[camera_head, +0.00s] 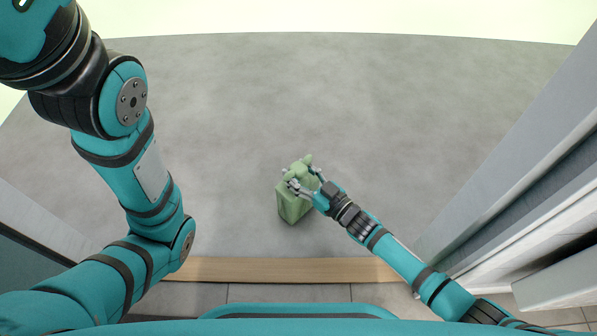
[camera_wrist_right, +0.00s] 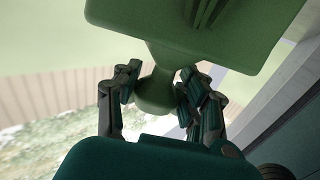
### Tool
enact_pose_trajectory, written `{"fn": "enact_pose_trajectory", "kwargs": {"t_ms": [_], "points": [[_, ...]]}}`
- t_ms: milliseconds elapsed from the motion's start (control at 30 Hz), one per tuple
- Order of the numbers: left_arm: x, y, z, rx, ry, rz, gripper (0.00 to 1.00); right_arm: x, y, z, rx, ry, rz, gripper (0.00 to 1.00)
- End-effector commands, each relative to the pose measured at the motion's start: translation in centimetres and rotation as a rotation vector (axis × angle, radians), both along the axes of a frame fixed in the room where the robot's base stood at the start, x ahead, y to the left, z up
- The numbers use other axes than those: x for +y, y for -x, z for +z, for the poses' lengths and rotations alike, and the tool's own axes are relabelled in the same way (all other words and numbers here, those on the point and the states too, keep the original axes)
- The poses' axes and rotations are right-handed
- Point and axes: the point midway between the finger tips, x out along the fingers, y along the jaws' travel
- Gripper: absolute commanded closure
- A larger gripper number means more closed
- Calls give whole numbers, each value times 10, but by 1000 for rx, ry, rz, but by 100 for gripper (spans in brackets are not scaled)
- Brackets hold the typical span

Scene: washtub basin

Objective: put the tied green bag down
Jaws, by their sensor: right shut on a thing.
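The tied green bag (camera_head: 292,204) shows in the middle of the head view, over the grey floor just past the wooden strip. My right gripper (camera_head: 303,178) reaches it from the lower right and is shut on its upper, tied part. In the right wrist view the bag's broad body (camera_wrist_right: 200,35) fills the top. Its narrow neck sits between the fingers (camera_wrist_right: 158,88) of my right gripper. I cannot tell whether the bag's bottom touches the floor. My left arm is at the left of the head view, but its gripper is out of view.
The grey floor (camera_head: 330,100) is wide and clear beyond the bag. A wooden strip (camera_head: 270,270) runs across the near edge, with tiles (camera_head: 290,293) in front of it. Pale wall edges (camera_head: 510,170) stand close to my right arm, and another wall is at the left.

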Motion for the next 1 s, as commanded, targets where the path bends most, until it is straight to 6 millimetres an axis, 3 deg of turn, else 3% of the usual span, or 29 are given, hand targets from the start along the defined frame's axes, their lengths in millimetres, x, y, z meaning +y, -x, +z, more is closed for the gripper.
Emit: {"fn": "enact_pose_trajectory", "kwargs": {"t_ms": [167,200,333,600,767,1000], "points": [[0,3,2,-6,0,-1,100,1,-1,-4,-4,-4,1,100],[0,2,3,-6,0,-1,100,0,0,-4,0,0,0,54],[0,3,3,-6,0,0,100,0,0,-4,0,0,0,37],[0,2,3,-6,0,-1,100,0,0,-3,0,0,0,36],[0,3,14,-7,1,-1,100,-8,8,2,4,4,-1,36],[2,-28,6,80,5,-3,100,-38,38,4,4,2,-1,36]]}}
